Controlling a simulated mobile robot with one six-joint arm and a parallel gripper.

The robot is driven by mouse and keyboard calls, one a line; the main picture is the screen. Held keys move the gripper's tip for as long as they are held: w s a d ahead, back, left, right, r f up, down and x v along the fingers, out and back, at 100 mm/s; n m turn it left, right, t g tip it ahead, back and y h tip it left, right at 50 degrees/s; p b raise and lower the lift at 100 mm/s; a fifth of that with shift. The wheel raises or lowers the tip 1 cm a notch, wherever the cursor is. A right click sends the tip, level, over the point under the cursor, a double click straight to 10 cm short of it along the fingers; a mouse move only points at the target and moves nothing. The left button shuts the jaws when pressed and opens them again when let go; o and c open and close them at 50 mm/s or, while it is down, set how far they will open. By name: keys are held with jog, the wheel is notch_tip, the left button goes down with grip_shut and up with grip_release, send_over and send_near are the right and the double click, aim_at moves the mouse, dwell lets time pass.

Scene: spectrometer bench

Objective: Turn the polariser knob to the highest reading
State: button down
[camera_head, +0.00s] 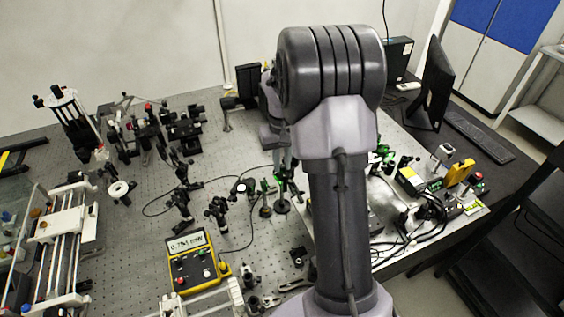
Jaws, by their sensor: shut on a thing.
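My gripper (283,168) is at the middle of the optical bench, left of my dark arm link. Its fingers point down and are shut on what appears to be the polariser knob, which is too small and too covered to make out. A post-mounted optic (282,204) with a green glow stands right under the fingers. A yellow handheld meter (197,262) lies on the bench at the lower middle. A dark detector head (238,188) with a bright white spot stands left of the gripper.
Several black post mounts (217,210) stand close on the left, with thin cables looping between them. A rail assembly (62,228) fills the left side. A yellow device (460,172) and a monitor (432,85) are at right. My arm hides the bench behind it.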

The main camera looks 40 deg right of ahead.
aim_at(282, 166)
jog(key=m, duration=0.4)
jog(key=shift+b, duration=0.3)
jog(key=shift+m, duration=1.9)
jog(key=shift+b, duration=0.3)
jog(key=c, duration=1.3)
grip_release()
jog(key=shift+c, duration=0.2)
jog(key=shift+r, duration=0.1)
notch_tip(282, 166, up, 17)
jog(key=p, duration=0.4)
jog(key=shift+r+p, duration=0.15)
jog(key=shift+p, duration=0.15)
